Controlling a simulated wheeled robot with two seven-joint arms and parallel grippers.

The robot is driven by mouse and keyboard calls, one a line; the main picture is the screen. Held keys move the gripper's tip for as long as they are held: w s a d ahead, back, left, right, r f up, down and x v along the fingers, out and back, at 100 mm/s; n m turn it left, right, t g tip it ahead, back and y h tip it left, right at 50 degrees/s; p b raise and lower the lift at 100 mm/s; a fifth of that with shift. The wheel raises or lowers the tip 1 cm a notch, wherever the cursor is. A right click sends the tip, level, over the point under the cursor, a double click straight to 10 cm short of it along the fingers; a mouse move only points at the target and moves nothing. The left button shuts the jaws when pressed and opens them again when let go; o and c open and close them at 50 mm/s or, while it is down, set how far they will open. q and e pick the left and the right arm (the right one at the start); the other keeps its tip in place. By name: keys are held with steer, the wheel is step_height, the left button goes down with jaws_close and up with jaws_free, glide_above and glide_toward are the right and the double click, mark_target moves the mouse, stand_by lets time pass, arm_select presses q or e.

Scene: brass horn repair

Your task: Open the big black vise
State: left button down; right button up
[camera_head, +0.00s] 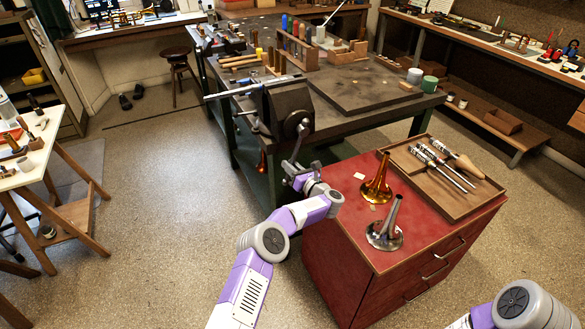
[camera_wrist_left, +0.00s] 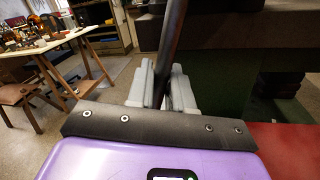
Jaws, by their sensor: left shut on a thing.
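The big black vise (camera_head: 290,103) is mounted at the near corner of the dark workbench. Its handle (camera_head: 299,142) slants down from the screw at its front. My left gripper (camera_head: 292,166) is at the handle's lower end. In the left wrist view the gripper's grey fingers (camera_wrist_left: 164,90) are closed around the dark handle bar (camera_wrist_left: 172,40), which rises between them. A long bar lies across the top of the vise. How wide the vise jaws stand is hard to tell. My right arm shows at the bottom right, but its gripper is out of view.
A red drawer cabinet (camera_head: 335,205) stands close to the right of my left arm. It carries a brass bell (camera_head: 377,185), a silver bell (camera_head: 385,236) and a wooden tray (camera_head: 455,207) of tools. The floor to the left is open.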

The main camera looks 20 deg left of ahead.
arm_select(q)
steer(key=shift+a+r, duration=0.3)
steer(key=shift+r, duration=0.1)
steer(key=c, duration=1.4)
jaws_free()
steer(key=shift+o, duration=1)
steer(key=shift+w+f, duration=0.1)
steer(key=shift+f, duration=0.1)
steer(key=shift+d, duration=0.1)
steer(key=p+v, duration=0.1)
steer(key=v, duration=0.6)
steer(key=shift+d+p, duration=0.2)
steer(key=shift+p, duration=0.15)
steer(key=shift+f, duration=0.2)
